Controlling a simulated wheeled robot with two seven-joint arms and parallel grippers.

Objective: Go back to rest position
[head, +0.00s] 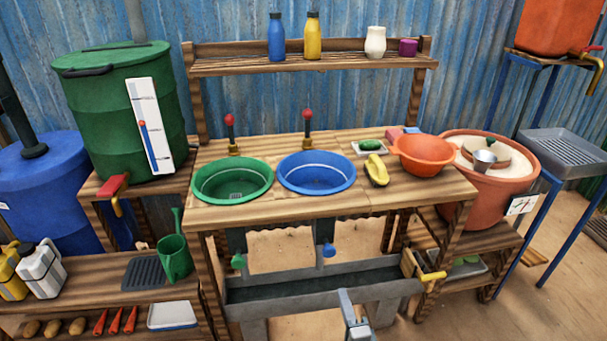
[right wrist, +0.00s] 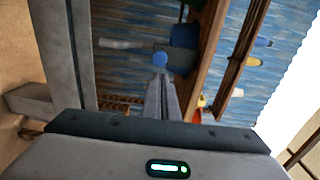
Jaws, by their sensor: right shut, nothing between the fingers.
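My right gripper (head: 354,318) shows at the bottom of the head view, low in front of the grey trough (head: 270,290) under the wooden stand. It is shut and empty. In the right wrist view its closed fingers (right wrist: 162,90) point toward the blue valve knob (right wrist: 160,58); whether they touch it I cannot tell from that view. In the head view the same blue knob (head: 329,250) hangs below the blue basin (head: 317,172), apart from the gripper. My left gripper is not in view.
A green basin (head: 233,181) and an orange bowl (head: 424,154) stand on the wooden counter (head: 335,205). A low shelf (head: 95,294) is at left, a terracotta tub (head: 480,190) at right. A small wooden box with a yellow handle (head: 422,272) sits at the trough's right end.

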